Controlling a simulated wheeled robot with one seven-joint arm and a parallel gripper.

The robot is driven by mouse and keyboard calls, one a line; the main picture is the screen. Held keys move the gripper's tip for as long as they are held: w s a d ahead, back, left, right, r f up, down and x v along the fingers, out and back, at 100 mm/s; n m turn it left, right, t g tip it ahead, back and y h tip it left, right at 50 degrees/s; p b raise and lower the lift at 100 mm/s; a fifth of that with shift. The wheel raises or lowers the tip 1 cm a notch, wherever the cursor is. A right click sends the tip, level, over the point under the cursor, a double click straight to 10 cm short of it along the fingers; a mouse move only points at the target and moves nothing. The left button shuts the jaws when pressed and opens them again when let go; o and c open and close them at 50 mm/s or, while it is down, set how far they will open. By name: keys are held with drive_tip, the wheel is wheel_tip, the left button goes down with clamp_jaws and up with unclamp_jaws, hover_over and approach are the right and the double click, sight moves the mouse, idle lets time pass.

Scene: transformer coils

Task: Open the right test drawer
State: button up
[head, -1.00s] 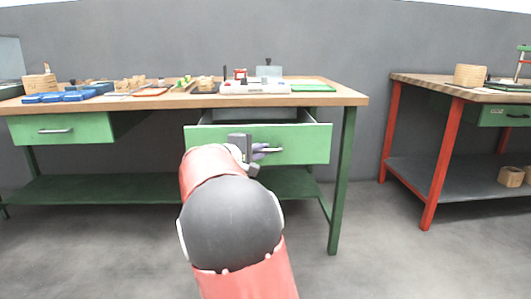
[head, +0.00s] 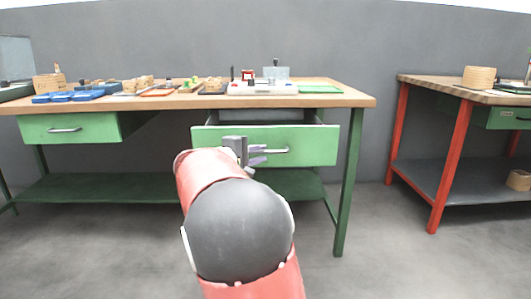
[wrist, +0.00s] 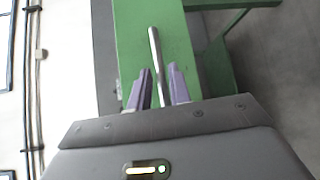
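The right test drawer (head: 315,146) is a green drawer under the wooden workbench top. It stands pulled out, with its dark inside showing above the front panel. Its metal bar handle (head: 279,151) is on the front panel and also shows in the wrist view (wrist: 155,52). My gripper (head: 257,154) is at the left part of the handle. In the wrist view my gripper (wrist: 160,86) has its two purple fingers apart, one on each side of the bar, with visible gaps. The arm hides part of the scene below the drawer.
A shut green drawer (head: 68,127) is at the left of the same bench. Blue trays (head: 68,96), wooden pieces and a white fixture (head: 262,88) stand on top. A red-legged bench (head: 446,150) is at the right. The floor (head: 365,250) between is clear.

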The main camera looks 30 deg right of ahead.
drive_tip(key=v, duration=0.4)
idle(0.4)
drive_tip(key=s+a+f+m+y+p, duration=0.1)
drive_tip(key=s+a+y+p, duration=0.2)
drive_tip(key=s, duration=0.4)
drive_tip(key=s+a+f+m+y+p, duration=0.1)
drive_tip(key=s+y+p, duration=0.25)
drive_tip(key=s, duration=0.25)
drive_tip(key=s+a+f+m+t+y+p, duration=0.1)
drive_tip(key=s+a+y+p, duration=0.3)
drive_tip(key=s+a+y, duration=0.5)
drive_tip(key=s+a+m+t, duration=0.1)
drive_tip(key=s+a, duration=0.5)
drive_tip(key=a, duration=0.1)
drive_tip(key=shift+s+a+f+p, duration=0.3)
drive_tip(key=shift+f+p, duration=0.05)
